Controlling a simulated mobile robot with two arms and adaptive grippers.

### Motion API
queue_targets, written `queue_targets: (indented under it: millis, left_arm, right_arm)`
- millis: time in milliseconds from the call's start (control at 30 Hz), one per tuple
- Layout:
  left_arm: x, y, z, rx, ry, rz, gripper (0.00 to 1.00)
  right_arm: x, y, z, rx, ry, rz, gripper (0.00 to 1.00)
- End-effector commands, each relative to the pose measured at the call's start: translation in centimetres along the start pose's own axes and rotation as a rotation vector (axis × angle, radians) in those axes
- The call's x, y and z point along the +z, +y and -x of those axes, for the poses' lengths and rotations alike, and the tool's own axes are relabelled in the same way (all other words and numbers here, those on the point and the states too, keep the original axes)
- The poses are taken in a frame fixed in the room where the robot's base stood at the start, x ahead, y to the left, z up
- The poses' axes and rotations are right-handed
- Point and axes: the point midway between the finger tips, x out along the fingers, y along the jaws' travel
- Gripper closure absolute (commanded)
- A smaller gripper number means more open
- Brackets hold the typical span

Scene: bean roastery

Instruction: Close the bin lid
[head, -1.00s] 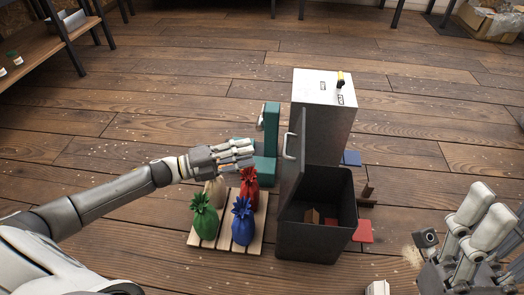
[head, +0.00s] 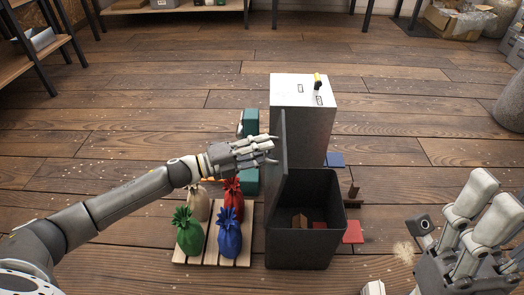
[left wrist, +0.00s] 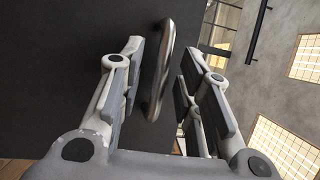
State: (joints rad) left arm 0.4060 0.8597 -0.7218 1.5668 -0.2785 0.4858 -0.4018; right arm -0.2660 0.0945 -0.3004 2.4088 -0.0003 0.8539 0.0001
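The dark grey bin (head: 303,243) stands open on the floor. Its lid (head: 284,158) stands upright along the bin's left side. My left gripper (head: 272,149) is at the upper left face of the lid. In the left wrist view, a curved metal handle (left wrist: 162,70) on the dark lid (left wrist: 60,70) lies between the two fingers of my left gripper (left wrist: 155,95). Gaps show on both sides of the handle, so the fingers are open around it. My right gripper (head: 472,205) is at the lower right, away from the bin, and looks open and empty.
A tall grey cabinet (head: 303,92) stands right behind the bin. A pallet (head: 192,257) with green, blue, red and beige sacks is left of the bin. Brown and red pieces lie inside the bin. A red mat (head: 352,233) lies to its right.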

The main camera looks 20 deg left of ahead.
Motion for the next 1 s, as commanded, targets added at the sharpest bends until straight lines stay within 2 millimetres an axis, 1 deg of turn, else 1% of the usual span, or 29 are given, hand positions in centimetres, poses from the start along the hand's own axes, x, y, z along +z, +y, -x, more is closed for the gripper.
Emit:
queue_targets:
  millis: [267, 367, 533, 1000]
  left_arm:
    - [0.03, -0.02, -0.17, 0.000, -0.001, 0.000, 0.68]
    - [0.03, -0.01, -0.16, 0.000, -0.001, 0.000, 0.78]
    - [0.03, -0.01, -0.15, 0.000, -0.001, 0.000, 1.00]
    - [0.02, -0.04, -0.16, 0.004, -0.001, -0.001, 1.00]
  right_arm:
    - [0.11, 0.00, -0.03, 0.000, -0.005, 0.000, 0.52]
    - [0.10, 0.00, -0.03, 0.000, -0.004, 0.000, 0.52]
    - [0.07, 0.01, -0.05, 0.001, -0.002, 0.000, 0.52]
    - [-0.05, 0.05, -0.25, 0.003, 0.004, 0.001, 0.52]
